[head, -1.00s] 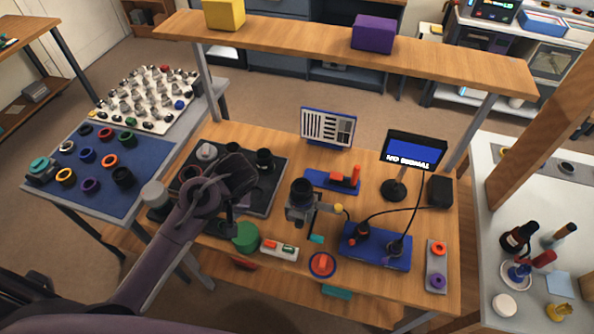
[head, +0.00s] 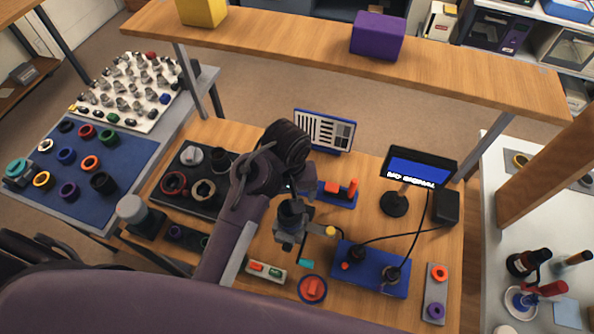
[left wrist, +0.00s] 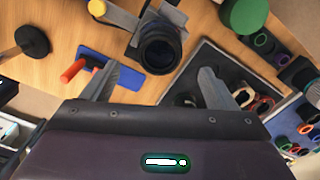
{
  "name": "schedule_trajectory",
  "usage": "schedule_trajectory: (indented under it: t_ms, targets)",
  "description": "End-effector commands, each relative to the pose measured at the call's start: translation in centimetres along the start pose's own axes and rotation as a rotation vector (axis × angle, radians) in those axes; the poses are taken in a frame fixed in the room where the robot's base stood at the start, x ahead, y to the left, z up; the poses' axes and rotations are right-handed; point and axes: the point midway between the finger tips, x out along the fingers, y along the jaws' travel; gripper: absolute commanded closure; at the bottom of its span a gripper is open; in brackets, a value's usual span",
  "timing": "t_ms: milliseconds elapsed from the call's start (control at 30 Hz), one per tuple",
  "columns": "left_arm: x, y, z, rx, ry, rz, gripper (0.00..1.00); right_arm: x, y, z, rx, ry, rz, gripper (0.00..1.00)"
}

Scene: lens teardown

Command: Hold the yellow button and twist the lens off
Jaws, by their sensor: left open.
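The dark lens (head: 291,213) points upward on a grey camera body (head: 288,240) at the middle of the wooden bench. The yellow button (head: 330,231) is on an arm at the body's right side. In the left wrist view the lens (left wrist: 160,47) is ahead of the gripper, and the yellow button (left wrist: 97,8) is at the upper left. My left gripper (left wrist: 156,85) is open and empty, its fingers apart on either side below the lens in the picture. It touches neither lens nor button. In the head view my wrist hides most of its fingers. My right gripper is out of view.
A blue box (head: 372,270) with cables stands right of the camera body. A small screen (head: 418,168) and a striped chart (head: 325,131) stand behind. A dark tray (head: 163,203) with rings lies left. A wooden shelf (head: 300,42) spans above the back.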

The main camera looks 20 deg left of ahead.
Motion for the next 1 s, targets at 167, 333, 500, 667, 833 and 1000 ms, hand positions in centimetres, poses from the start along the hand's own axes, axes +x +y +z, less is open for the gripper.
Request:
schedule_trajectory:
  t_ms: [167, 333, 500, 667, 833, 1000]
  targets:
    - [0.7, 0.1, 0.1, 0.001, -0.004, 0.001, 0.20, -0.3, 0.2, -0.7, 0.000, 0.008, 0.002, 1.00]
    - [3.1, 0.0, 0.1, 0.002, -0.006, -0.002, 0.20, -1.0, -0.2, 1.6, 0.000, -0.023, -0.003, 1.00]
    - [5.6, 0.0, 0.1, 0.001, -0.003, -0.001, 0.20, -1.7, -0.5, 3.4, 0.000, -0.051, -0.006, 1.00]
    - [7.2, 0.1, 0.1, 0.001, -0.002, 0.001, 0.20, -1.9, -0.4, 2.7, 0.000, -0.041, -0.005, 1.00]
    - [7.8, 0.1, 0.1, 0.000, -0.001, 0.003, 0.20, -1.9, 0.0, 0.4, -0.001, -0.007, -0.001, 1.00]
    - [7.8, 0.1, 0.1, 0.000, -0.001, 0.003, 0.20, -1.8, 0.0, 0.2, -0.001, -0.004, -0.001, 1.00]
